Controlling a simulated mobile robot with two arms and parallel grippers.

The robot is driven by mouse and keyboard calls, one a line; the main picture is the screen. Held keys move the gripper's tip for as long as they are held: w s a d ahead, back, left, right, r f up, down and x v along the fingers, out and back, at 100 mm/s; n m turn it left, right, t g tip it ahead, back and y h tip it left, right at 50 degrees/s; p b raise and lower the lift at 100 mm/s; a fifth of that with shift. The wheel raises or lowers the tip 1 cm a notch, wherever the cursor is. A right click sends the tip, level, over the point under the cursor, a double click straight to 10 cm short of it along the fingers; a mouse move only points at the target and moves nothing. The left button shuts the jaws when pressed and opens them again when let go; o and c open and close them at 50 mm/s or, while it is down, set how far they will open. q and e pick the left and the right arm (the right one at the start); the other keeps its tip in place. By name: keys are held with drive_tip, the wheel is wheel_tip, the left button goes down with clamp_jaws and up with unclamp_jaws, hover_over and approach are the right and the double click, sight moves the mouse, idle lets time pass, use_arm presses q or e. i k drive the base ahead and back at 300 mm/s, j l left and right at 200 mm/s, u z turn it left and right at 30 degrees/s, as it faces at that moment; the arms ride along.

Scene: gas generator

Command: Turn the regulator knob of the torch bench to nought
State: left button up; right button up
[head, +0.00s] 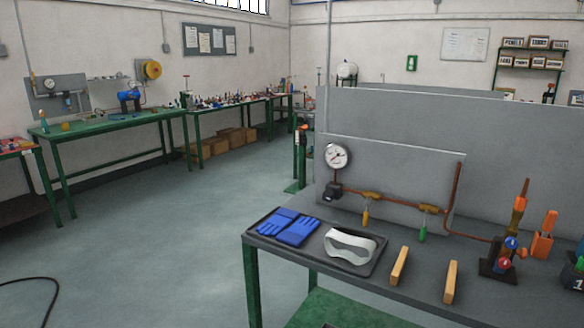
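A dark bench (410,292) with green legs stands at the right, with a grey back panel (400,165). A round white gauge (336,156) is at the panel's left end. Below it is a small black regulator part (333,191), joined to a copper pipe (395,204). Its knob is too small to make out, and its setting cannot be read. A torch (512,232) with red and blue knobs stands in a black holder at the bench's right. Neither of my grippers is in view.
A black tray (312,259) holds blue gloves (290,227) and white goggles (350,246) at the bench's left. Two wooden bars (450,282) lie in front. Green benches (110,124) line the left wall. Open floor (160,240) lies left of the dark bench; a dark hose (45,281) lies there.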

sight(327, 196)
drive_tip(key=z, duration=1.25)
drive_tip(key=i+j+z, duration=0.15)
drive_tip(key=j, duration=0.4)
drive_tip(key=j+z, duration=0.1)
drive_tip(key=j, duration=0.45)
